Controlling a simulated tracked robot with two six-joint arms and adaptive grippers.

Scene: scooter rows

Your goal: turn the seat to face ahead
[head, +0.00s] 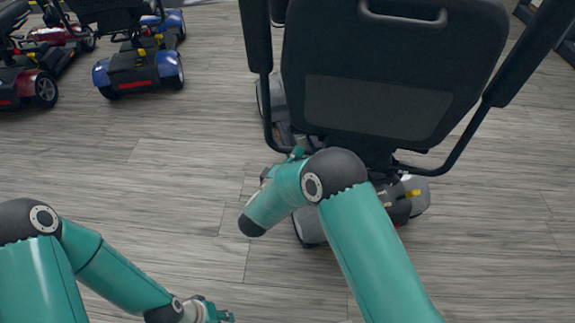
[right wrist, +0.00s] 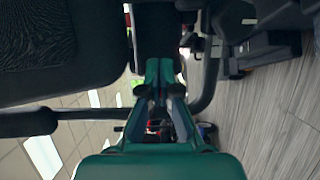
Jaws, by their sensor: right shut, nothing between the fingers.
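The black seat (head: 390,75) of the nearest scooter shows its back to me in the head view, with a grey panel and a top handle slot. An armrest stands out on each side. The grey scooter base (head: 415,190) below is partly hidden by the seat and my right arm. My right gripper (head: 296,154) is mostly hidden behind its own wrist, by the left armrest's lower tube. In the right wrist view its fingers (right wrist: 160,95) are shut and empty, beside the seat and a curved tube. My left gripper (head: 218,314) is cut off at the bottom edge, away from the seat.
A blue scooter (head: 140,65) and a red scooter (head: 40,65) stand at the upper left. A yellow lever (head: 413,193) sticks out of the near scooter's base. The grey plank floor is clear to the left of and in front of the scooter.

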